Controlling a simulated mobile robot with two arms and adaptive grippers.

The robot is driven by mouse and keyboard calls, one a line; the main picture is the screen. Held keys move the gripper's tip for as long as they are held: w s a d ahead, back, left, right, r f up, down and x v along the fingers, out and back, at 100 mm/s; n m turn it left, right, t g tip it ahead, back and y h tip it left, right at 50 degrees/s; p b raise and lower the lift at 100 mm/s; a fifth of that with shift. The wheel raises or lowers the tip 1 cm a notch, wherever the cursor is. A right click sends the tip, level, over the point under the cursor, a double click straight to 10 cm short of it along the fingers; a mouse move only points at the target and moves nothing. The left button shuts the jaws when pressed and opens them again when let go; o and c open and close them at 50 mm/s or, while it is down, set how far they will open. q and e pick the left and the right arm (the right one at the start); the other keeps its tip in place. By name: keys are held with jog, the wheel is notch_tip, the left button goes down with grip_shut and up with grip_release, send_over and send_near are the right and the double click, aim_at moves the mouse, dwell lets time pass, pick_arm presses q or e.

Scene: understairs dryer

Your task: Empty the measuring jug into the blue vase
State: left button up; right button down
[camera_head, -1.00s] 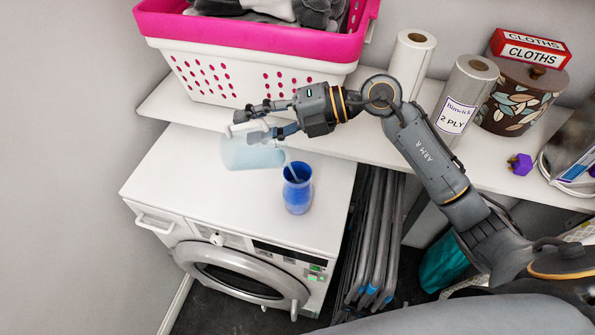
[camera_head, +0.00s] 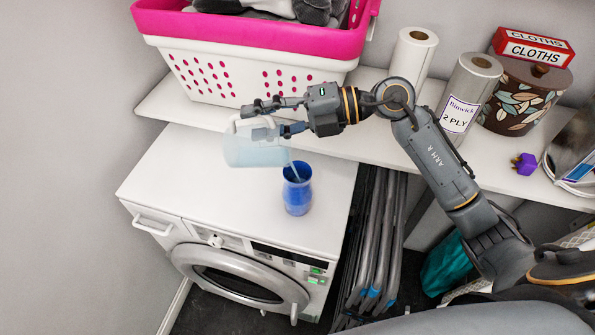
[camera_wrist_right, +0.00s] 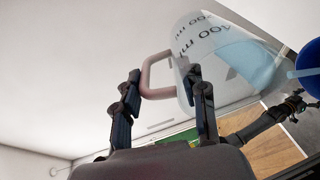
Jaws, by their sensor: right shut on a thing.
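The measuring jug (camera_head: 255,150) is clear with pale blue liquid in it. It is tipped far over on its side above the white washing machine, mouth towards the right. A thin pale stream runs from its mouth to the opening of the blue vase (camera_head: 297,196), which stands upright on the machine top. My right gripper (camera_head: 264,116) is shut on the jug's handle. In the right wrist view, the fingers (camera_wrist_right: 163,80) are at the pinkish handle, with "400 ml" marks on the jug (camera_wrist_right: 222,55) and the vase (camera_wrist_right: 308,68) at the right edge.
A pink and white laundry basket (camera_head: 245,72) stands on the shelf behind the jug. Paper rolls (camera_head: 467,95), a patterned bin (camera_head: 520,98) and a purple object (camera_head: 524,163) are further right. Folded grey racks (camera_head: 375,240) stand beside the white machine (camera_head: 190,185), whose left top is clear.

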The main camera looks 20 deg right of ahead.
aim_at(236, 129)
jog(key=shift+s+d+t+b, duration=0.15)
jog(key=shift+d+t+b, duration=0.25)
jog(key=shift+b, duration=0.3)
jog(key=shift+r, duration=0.2)
